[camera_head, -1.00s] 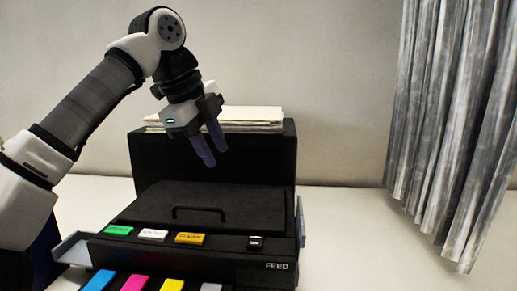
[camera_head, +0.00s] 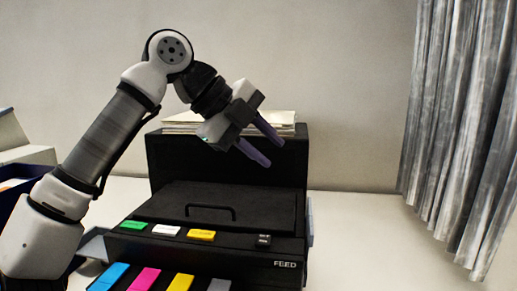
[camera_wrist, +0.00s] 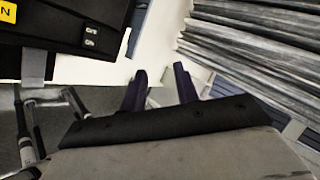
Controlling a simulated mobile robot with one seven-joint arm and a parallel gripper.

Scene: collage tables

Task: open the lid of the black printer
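The black printer (camera_head: 285,222) stands on the pale table in the head view. Its flat lid (camera_head: 255,197) is down, with a black loop handle (camera_head: 211,208) near the lid's front edge. A corner of the printer (camera_wrist: 75,30) is at the upper left there.
Paper sheets (camera_head: 180,122) lie on top of the printer's back. Coloured buttons (camera_head: 200,234) line its front. A grey curtain (camera_head: 460,140) hangs at the right. A dark blue bin (camera_head: 40,156) is at the left. The table right of the printer (camera_head: 350,230) is clear.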

